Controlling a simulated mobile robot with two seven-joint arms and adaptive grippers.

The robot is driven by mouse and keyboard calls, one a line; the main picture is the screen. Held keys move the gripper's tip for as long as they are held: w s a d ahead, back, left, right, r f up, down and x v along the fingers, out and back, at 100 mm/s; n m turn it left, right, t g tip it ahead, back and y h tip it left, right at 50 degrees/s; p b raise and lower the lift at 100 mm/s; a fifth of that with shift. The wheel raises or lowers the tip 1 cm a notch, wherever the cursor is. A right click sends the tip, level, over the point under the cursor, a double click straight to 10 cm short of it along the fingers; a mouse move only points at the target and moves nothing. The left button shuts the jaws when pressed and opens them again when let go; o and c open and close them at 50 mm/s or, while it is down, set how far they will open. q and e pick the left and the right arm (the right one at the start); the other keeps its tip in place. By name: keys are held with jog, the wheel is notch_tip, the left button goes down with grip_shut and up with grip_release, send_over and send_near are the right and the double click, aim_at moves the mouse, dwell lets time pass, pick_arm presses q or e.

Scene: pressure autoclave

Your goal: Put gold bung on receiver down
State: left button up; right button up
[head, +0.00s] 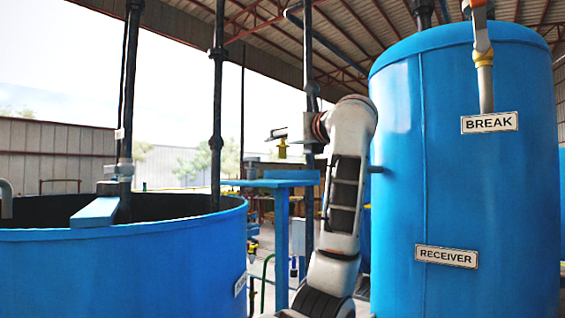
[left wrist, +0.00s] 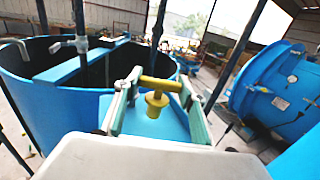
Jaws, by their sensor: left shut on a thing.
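The gold bung (head: 283,149) is a small yellow plug with a crossbar handle. My left gripper (head: 279,135) is shut on it and holds it in the air above a blue stand (head: 270,183). In the left wrist view the bung (left wrist: 156,96) sits between the two fingers of the gripper (left wrist: 150,88), crossbar on top and plug below. The receiver (head: 425,200) is the tall blue tank at the right with a RECEIVER plate. It stands to the right of my left arm, apart from the bung. My right gripper is not in view.
An open-topped blue tank (head: 120,265) with dark upright pipes stands at the left. A pale pipe (head: 485,85) with a yellow collar hangs in front of the receiver by a BREAK plate (head: 489,123). A large blue round vessel (left wrist: 285,90) shows at the right of the wrist view.

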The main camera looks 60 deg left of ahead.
aim_at(285, 158)
pick_arm(q)
notch_tip(285, 158, down, 5)
jog(key=shift+r, duration=0.2)
jog(key=shift+f, duration=0.4)
jog(key=o, duration=1.1)
jog(key=shift+f, duration=0.1)
